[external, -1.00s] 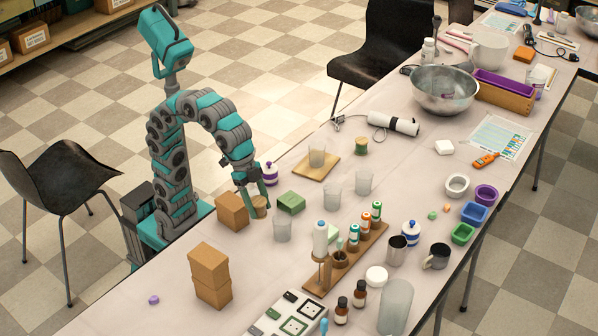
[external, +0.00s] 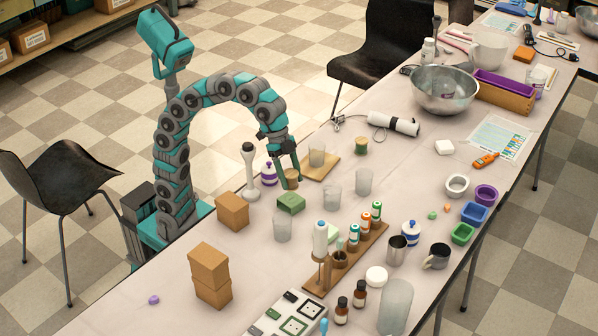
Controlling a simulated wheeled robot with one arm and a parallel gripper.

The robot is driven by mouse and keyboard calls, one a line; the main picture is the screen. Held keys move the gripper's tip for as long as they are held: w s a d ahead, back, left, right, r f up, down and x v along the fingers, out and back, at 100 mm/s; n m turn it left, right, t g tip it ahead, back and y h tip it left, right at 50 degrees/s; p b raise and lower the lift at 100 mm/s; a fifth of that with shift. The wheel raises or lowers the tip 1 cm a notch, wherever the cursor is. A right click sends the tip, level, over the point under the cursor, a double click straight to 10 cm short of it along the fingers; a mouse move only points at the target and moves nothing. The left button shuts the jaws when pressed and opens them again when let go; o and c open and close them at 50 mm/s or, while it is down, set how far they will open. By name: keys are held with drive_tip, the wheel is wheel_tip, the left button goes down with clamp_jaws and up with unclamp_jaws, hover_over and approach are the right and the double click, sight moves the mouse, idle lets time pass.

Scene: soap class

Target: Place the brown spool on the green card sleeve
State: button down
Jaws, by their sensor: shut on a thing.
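The brown spool (external: 292,183) is between the fingers of my gripper (external: 289,178), which is shut on it. The spool looks upright. The green card sleeve (external: 291,204), a small green box-like piece, lies on the table just below the spool in the picture. The spool appears raised and just above or behind the sleeve's far edge; I cannot tell the exact gap. The fingers partly hide the spool.
A wooden board (external: 322,168) with a clear cup is right of my gripper. A purple-and-white bottle (external: 269,172) and a tall white piece (external: 249,175) stand to the left. A clear cup (external: 283,227) stands in front of the sleeve. A cardboard box (external: 232,211) is at left.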

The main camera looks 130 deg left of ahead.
sight(291, 188)
drive_tip(key=shift+f, duration=2.4)
drive_tip(key=shift+f, duration=0.15)
drive_tip(key=shift+c, duration=1)
unclamp_jaws()
drive_tip(key=shift+r, duration=0.3)
drive_tip(key=v, duration=1.1)
drive_tip(key=shift+r, duration=0.35)
drive_tip(key=shift+s, duration=0.1)
